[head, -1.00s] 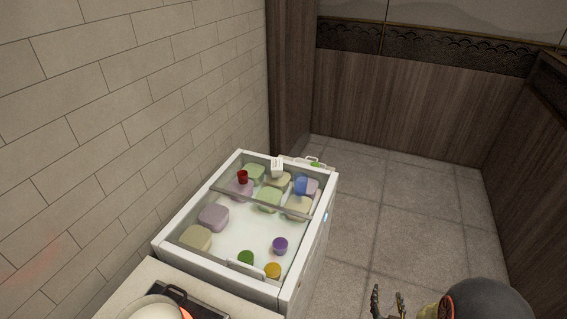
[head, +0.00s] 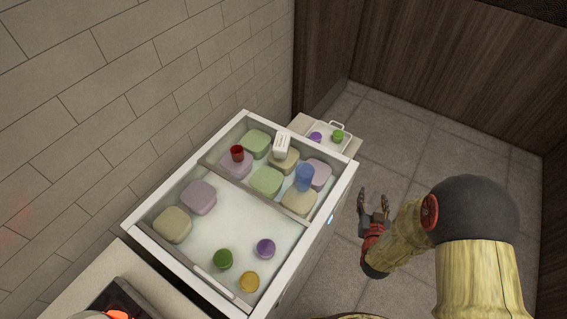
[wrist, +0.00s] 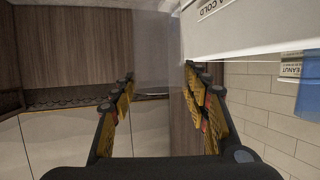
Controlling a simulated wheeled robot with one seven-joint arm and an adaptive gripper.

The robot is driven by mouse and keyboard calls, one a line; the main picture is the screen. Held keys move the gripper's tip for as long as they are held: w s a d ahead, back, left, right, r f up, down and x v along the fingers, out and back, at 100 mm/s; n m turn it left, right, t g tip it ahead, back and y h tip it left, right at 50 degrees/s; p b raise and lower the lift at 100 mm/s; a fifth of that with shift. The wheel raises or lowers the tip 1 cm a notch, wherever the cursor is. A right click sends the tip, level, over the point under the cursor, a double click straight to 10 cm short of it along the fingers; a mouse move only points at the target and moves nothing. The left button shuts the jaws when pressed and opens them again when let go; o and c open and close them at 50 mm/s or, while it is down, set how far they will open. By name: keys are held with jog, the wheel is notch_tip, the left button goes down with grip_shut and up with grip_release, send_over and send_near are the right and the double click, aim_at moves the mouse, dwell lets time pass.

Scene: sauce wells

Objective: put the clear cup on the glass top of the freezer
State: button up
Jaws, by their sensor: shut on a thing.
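The clear cup (wrist: 157,48) shows in the wrist view as a faint see-through shape between the fingers. My gripper (head: 373,203) is shut on it; the fingers also show in the wrist view (wrist: 160,75). In the head view the cup is too faint to make out. My gripper is over the floor, right of the freezer (head: 290,268) and apart from it. The freezer's glass top (head: 215,228) shows pastel tubs beneath. A red cup (head: 237,153), a white box (head: 282,145) and a blue cup (head: 304,177) stand at its far part.
Green (head: 223,259), purple (head: 265,248) and yellow (head: 249,281) cups are at the freezer's near part; I cannot tell whether under the glass. The glass centre looks clear. A white tray (head: 345,149) with small cups stands behind. A hot cooker (head: 118,312) is at the near left.

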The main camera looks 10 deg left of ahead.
jog(key=w+a+r+b, duration=0.2)
jog(key=w+a+r, duration=0.2)
jog(key=a+r, duration=0.55)
jog(key=s+a+r+b, duration=0.2)
jog(key=s+a+r, duration=0.3)
jog(key=a+r, duration=0.5)
jog(key=shift+y, duration=0.4)
jog(key=shift+w+d+f+b, duration=0.25)
jog(key=shift+w+f+b, duration=0.9)
jog(key=shift+w+f, duration=1.1)
jog(key=shift+w+d+f+b, duration=0.2)
jog(key=shift+w+f+b, duration=1)
jog(key=shift+w+f, duration=1.1)
jog(key=shift+w+d+f+b, duration=0.25)
jog(key=shift+w+f+b, duration=0.9)
jog(key=shift+w+f, duration=1.1)
jog(key=shift+n, duration=0.3)
jog(key=shift+f, duration=0.2)
jog(key=o, duration=1.1)
jog(key=shift+c, duration=0.2)
